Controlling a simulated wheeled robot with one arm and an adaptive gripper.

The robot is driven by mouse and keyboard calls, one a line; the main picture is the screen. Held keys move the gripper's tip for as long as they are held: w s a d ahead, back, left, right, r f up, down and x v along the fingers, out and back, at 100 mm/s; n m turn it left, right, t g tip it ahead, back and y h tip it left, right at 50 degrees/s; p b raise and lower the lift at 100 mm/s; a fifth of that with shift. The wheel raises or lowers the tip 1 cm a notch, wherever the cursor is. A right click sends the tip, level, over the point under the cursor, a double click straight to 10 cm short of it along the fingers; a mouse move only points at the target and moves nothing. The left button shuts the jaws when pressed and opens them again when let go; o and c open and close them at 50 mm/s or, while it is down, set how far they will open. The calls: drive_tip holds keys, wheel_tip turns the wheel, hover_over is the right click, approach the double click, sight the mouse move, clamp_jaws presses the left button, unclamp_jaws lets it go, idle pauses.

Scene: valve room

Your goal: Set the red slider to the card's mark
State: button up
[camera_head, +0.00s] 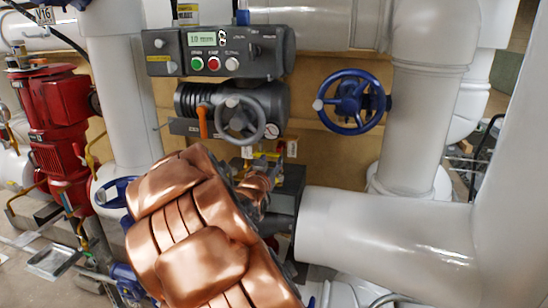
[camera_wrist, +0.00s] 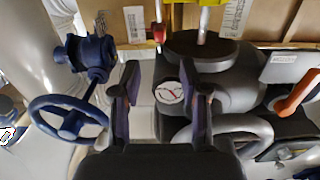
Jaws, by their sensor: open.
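A small red piece (camera_wrist: 159,33), likely the red slider, sits on a thin upright rod near the top of the wrist view. A pale printed card (camera_wrist: 135,24) is just left of it; its mark is too small to read. In the head view a pale card (camera_head: 291,148) shows below the dark actuator, and the slider is too small to make out surely. My gripper (camera_wrist: 166,82) is open and empty, its dark fingers spread on either side of the round gauge (camera_wrist: 168,92). The red piece appears above the fingertips, apart from them. My copper-coloured arm hides much of the area below the actuator.
A blue handwheel (camera_head: 350,101) stands right of the actuator's grey handwheel (camera_head: 238,117). An orange lever (camera_head: 203,122) hangs beside the latter. A control panel (camera_head: 218,52) is above. Thick white pipes (camera_head: 385,238) crowd the right; a red pump (camera_head: 58,135) is left.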

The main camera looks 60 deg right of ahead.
drive_tip(key=shift+v, duration=1.25)
drive_tip(key=shift+w, duration=0.1)
